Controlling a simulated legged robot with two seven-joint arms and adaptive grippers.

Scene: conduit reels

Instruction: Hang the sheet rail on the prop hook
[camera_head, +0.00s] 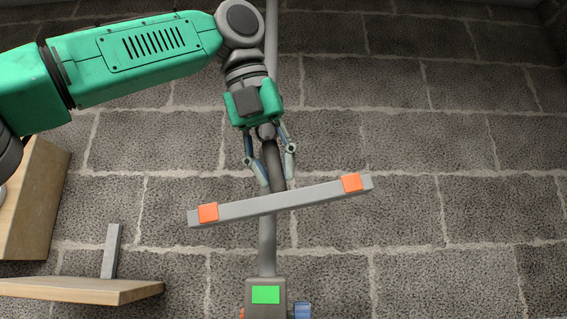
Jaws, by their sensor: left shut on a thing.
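The sheet rail (270,205) is a grey bar with an orange block near each end. It hangs tilted in front of a grey upright pole (267,245), its right end higher in the picture. A dark curved piece (272,155) stands above the middle of the rail, between the fingers of my left gripper (276,178). My left gripper points down and is shut on the rail at this upper part. I cannot make out the prop hook; the gripper and rail cover part of the pole. My right gripper is not in view.
A grey box with a green panel (265,295) is at the pole's foot, with a blue part (302,310) beside it. At left are a wooden board (80,290), a grey upright piece (111,250) and a wooden block (35,205). The right side is clear before the block surface.

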